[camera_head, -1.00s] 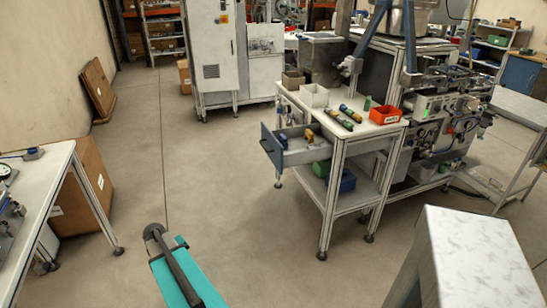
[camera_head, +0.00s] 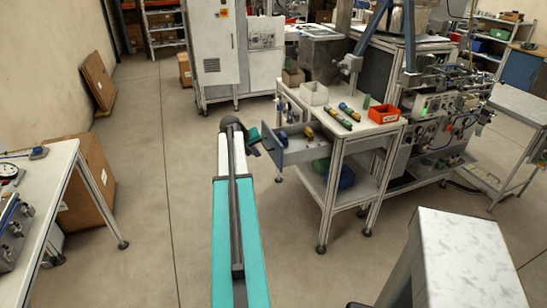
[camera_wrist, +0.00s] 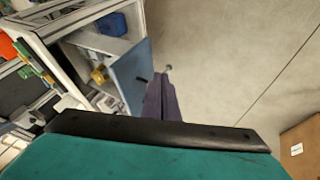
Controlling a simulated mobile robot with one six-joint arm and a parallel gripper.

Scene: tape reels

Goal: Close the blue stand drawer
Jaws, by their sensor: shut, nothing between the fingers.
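The stand drawer (camera_head: 300,156) is pulled out from the left side of the white-topped stand. Its blue front (camera_wrist: 128,72) faces left in the head view and shows large in the wrist view, with a small dark handle. Small yellow and blue items lie inside the drawer. My gripper (camera_head: 256,150) is at the outer side of the blue front, shut and empty. Its dark fingers (camera_wrist: 160,98) also show in the wrist view, close beside the front. I cannot tell whether they touch it.
The stand top (camera_head: 372,124) carries a white bin (camera_head: 314,94), an orange-red bin (camera_head: 382,115) and several cylinders. Green and blue items sit on its lower shelf. A workbench (camera_head: 45,182) and a cardboard box (camera_head: 88,186) stand left. Floor left of the drawer is clear.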

